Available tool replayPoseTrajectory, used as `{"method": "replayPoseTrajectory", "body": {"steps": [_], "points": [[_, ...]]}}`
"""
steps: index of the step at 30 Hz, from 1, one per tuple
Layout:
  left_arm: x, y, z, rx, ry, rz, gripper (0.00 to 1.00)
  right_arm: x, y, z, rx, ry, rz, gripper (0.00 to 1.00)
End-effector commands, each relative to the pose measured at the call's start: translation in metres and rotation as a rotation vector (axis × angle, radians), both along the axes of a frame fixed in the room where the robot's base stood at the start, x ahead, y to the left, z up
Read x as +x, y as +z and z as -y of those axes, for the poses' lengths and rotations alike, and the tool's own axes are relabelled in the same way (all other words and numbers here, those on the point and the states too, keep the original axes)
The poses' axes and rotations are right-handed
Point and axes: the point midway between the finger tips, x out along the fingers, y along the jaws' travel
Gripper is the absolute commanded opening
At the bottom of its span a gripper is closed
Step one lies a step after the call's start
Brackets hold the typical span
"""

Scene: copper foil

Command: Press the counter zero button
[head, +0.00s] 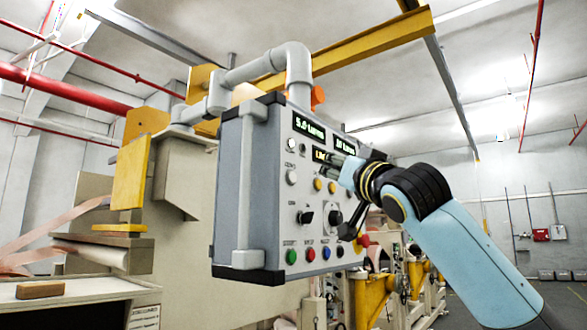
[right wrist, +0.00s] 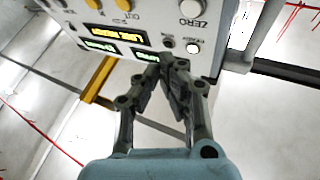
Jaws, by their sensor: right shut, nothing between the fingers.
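The control box (head: 246,190) hangs from a grey pipe arm. Its zero button (head: 291,177) is a round white knob on the panel's left side, under the displays. In the right wrist view the panel is upside down, and the white zero button (right wrist: 190,8) sits at the top edge beside the ZERO label. My right gripper (head: 337,164) is shut and empty, in front of the panel's upper right, to the right of the zero button. In the wrist view its fingertips (right wrist: 165,61) overlap the display edge of the panel; I cannot tell whether they touch. My left gripper is out of view.
A white button (head: 291,144) and a dark one sit above the zero button. Lit displays (head: 309,126) lie along the top. Below are a black selector (head: 305,217) and coloured buttons (head: 291,256). Yellow beams and machinery surround the box.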

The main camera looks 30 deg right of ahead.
Motion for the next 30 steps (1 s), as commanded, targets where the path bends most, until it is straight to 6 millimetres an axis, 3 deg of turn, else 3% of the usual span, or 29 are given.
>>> {"method": "replayPoseTrajectory", "body": {"steps": [3,12,30], "points": [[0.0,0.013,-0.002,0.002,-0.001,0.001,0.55,0.017,0.004,-0.007,0.006,0.003,0.001,0.0],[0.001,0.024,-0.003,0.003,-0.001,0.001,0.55,0.045,0.002,-0.019,0.001,-0.001,0.0,0.0],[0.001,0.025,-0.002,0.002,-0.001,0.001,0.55,0.051,0.0,-0.022,-0.002,-0.001,0.001,0.0]]}}
